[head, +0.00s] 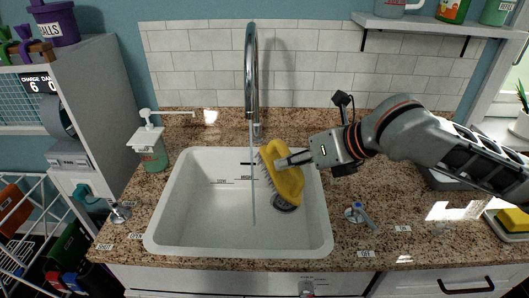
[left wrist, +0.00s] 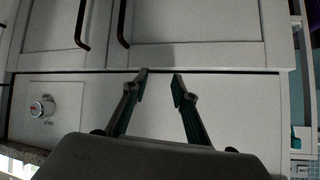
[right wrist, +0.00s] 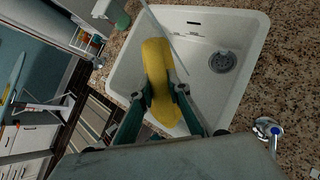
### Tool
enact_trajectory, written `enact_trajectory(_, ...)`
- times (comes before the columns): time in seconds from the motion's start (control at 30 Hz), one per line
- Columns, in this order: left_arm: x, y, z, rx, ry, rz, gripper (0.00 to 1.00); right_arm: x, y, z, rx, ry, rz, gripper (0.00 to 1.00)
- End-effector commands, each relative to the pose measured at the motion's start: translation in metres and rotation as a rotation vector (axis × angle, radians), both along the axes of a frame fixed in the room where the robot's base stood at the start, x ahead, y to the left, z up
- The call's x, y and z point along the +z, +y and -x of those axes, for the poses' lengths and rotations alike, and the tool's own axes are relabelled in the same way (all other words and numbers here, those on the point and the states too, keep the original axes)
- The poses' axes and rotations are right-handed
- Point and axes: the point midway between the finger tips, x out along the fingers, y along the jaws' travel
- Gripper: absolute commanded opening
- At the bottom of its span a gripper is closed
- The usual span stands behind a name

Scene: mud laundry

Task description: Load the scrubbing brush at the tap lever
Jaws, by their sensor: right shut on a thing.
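My right gripper (head: 293,158) is shut on the yellow scrubbing brush (head: 287,184) and holds it over the right part of the white sink, bristles facing left. The brush also shows between the fingers in the right wrist view (right wrist: 157,75). A thin stream of water (head: 252,180) falls from the tall chrome tap (head: 251,70), just left of the bristles. A small blue-tipped lever (head: 359,213) stands on the counter right of the sink, near OFF and ON labels; it also shows in the right wrist view (right wrist: 268,128). My left gripper (left wrist: 160,80) is open and empty, facing white cabinet fronts.
The sink (head: 180,225) has a drain at its right and LOW and HIGH marks on its back wall. A soap pump bottle (head: 152,150) stands behind left. A yellow sponge (head: 514,219) lies in a tray at far right. A shelf (head: 440,24) hangs above.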

Motion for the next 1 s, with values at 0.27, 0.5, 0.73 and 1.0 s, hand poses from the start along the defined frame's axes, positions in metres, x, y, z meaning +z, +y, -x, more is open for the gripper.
enact_trajectory(0.27, -0.001, 0.000, 0.001, 0.000, 0.003, 0.000, 0.27, 0.007, -0.004, 0.006, 0.001, -0.003, -0.001, 0.00)
enact_trajectory(0.5, -0.002, 0.000, 0.001, 0.000, 0.003, 0.000, 0.27, 0.021, -0.013, 0.020, 0.000, -0.004, 0.000, 0.00)
enact_trajectory(0.73, -0.002, 0.000, 0.001, 0.000, 0.003, 0.000, 0.27, 0.034, -0.022, 0.034, 0.000, -0.004, 0.000, 0.00)
enact_trajectory(1.0, -0.001, 0.000, 0.001, 0.000, 0.003, 0.000, 0.27, 0.041, -0.026, 0.043, -0.001, -0.002, -0.001, 0.00)
